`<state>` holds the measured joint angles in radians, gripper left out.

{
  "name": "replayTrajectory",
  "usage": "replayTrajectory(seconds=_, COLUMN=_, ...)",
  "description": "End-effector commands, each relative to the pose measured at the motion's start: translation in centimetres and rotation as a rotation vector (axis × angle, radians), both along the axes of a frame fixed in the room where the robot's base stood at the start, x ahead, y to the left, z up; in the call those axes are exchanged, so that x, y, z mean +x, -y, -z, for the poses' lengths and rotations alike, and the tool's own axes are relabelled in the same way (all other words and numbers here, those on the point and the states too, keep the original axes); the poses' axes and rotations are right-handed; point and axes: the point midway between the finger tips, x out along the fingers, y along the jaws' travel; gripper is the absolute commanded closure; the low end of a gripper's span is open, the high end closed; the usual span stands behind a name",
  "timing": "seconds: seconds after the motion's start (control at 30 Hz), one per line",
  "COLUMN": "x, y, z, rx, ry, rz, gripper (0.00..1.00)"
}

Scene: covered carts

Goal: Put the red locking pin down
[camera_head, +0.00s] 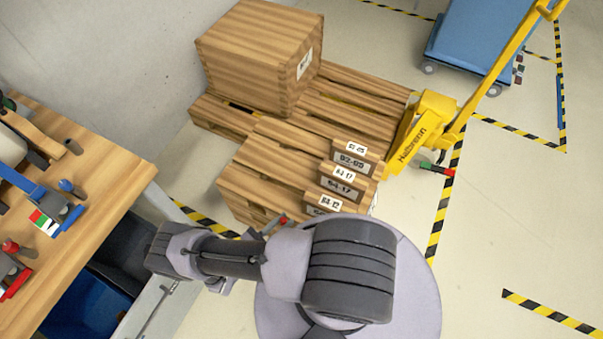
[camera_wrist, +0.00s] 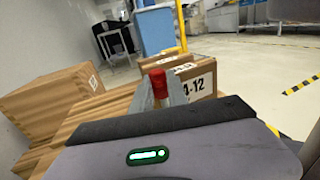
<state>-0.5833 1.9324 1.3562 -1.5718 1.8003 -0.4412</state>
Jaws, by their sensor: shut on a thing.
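The red locking pin (camera_wrist: 158,80) shows its red top between the grey fingers of my gripper (camera_wrist: 160,96) in the wrist view. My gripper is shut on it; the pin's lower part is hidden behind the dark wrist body. In the head view my gripper (camera_head: 275,226) is mostly hidden behind my arm, and a small bit of the red pin (camera_head: 283,221) shows there. The gripper is in front of the labelled wooden boxes. I cannot tell how far above any surface the pin is.
A pallet (camera_head: 215,116) bears a large wooden crate (camera_head: 255,55), with labelled boxes (camera_head: 340,182) in front. A yellow pallet truck (camera_head: 430,115) stands right of them. A wooden workbench (camera_head: 110,185) with tools is at left. A blue cart (camera_head: 480,45) stands behind. Floor at right is clear.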

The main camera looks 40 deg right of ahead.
Motion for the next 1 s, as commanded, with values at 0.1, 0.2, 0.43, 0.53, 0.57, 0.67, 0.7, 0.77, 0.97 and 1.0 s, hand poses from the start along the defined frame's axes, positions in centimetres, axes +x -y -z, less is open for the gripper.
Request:
replayTrajectory(seconds=0.1, x=1.6, y=0.7, z=3.4, rx=-0.001, ry=-0.002, rz=-0.191, gripper=1.0)
replayTrajectory(seconds=0.2, x=2.5, y=0.7, z=4.8, rx=0.0, ry=0.0, rz=-0.284, gripper=1.0)
replayTrajectory(seconds=0.43, x=4.2, y=4.5, z=5.7, rx=0.0, ry=0.003, rz=-0.312, gripper=1.0)
replayTrajectory(seconds=0.53, x=5.3, y=7.2, z=6.0, rx=0.0, ry=0.003, rz=-0.31, gripper=1.0)
replayTrajectory(seconds=0.57, x=5.6, y=8.0, z=6.1, rx=0.001, ry=0.003, rz=-0.31, gripper=1.0)
replayTrajectory(seconds=0.67, x=6.7, y=10.7, z=6.4, rx=0.0, ry=0.004, rz=-0.308, gripper=1.0)
replayTrajectory(seconds=0.7, x=7.2, y=11.7, z=6.6, rx=0.0, ry=0.004, rz=-0.309, gripper=1.0)
replayTrajectory(seconds=0.77, x=7.8, y=13.1, z=6.7, rx=-0.001, ry=0.005, rz=-0.31, gripper=1.0)
replayTrajectory(seconds=0.97, x=8.9, y=15.4, z=6.9, rx=0.0, ry=0.004, rz=-0.316, gripper=1.0)
replayTrajectory(seconds=1.0, x=8.9, y=15.5, z=7.3, rx=-0.001, ry=0.003, rz=-0.317, gripper=1.0)
